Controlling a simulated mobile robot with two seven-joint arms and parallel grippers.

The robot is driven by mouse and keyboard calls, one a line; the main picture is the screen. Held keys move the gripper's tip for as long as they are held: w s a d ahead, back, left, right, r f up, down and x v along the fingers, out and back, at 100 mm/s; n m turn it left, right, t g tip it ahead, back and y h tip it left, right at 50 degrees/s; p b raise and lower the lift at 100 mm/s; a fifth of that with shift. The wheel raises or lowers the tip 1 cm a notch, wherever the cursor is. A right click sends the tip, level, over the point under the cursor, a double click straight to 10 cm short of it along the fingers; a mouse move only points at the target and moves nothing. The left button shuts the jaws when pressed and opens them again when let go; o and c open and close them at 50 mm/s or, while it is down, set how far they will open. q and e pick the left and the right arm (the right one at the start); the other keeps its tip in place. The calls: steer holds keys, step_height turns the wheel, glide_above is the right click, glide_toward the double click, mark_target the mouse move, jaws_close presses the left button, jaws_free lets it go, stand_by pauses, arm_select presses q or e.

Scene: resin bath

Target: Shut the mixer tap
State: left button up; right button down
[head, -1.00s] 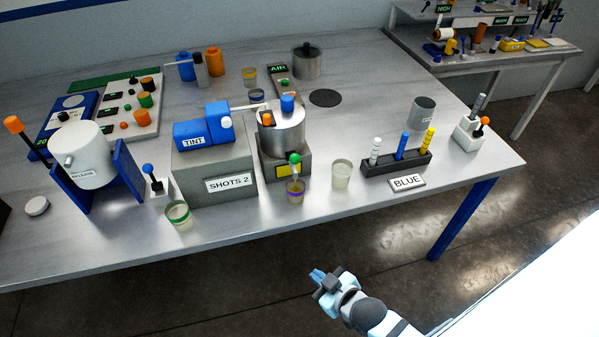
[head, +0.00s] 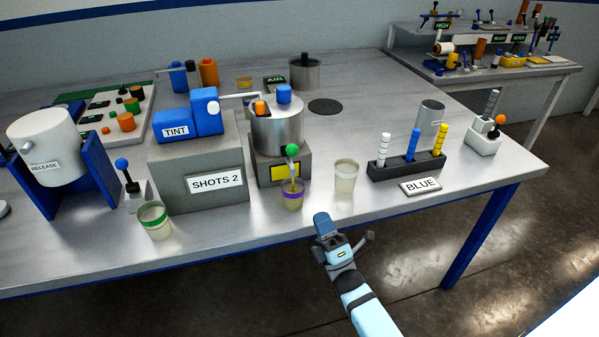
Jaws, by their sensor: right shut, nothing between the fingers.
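The mixer (head: 278,133) is a steel pot on a grey stand with a yellow plate. Its tap has a green ball knob (head: 292,150) at the front of the stand. My left gripper is not in view.
A clear cup (head: 345,177) stands right of the tap. A rack of syringe-like sticks (head: 405,166) is farther right. The grey SHOTS 2 box (head: 197,180) and a green-banded cup (head: 154,221) stand to the left. The table front between cup and rack is narrow.

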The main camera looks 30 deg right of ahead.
steer(key=shift+r+y, duration=0.1)
steer(key=shift+y, duration=0.2)
steer(key=p, duration=0.3)
glide_toward(290, 150)
steer(key=w+d+r, duration=0.1)
steer(key=w+r, duration=0.1)
steer(key=w, duration=0.2)
steer(key=shift+x, duration=0.85)
steer(key=shift+d, duration=0.1)
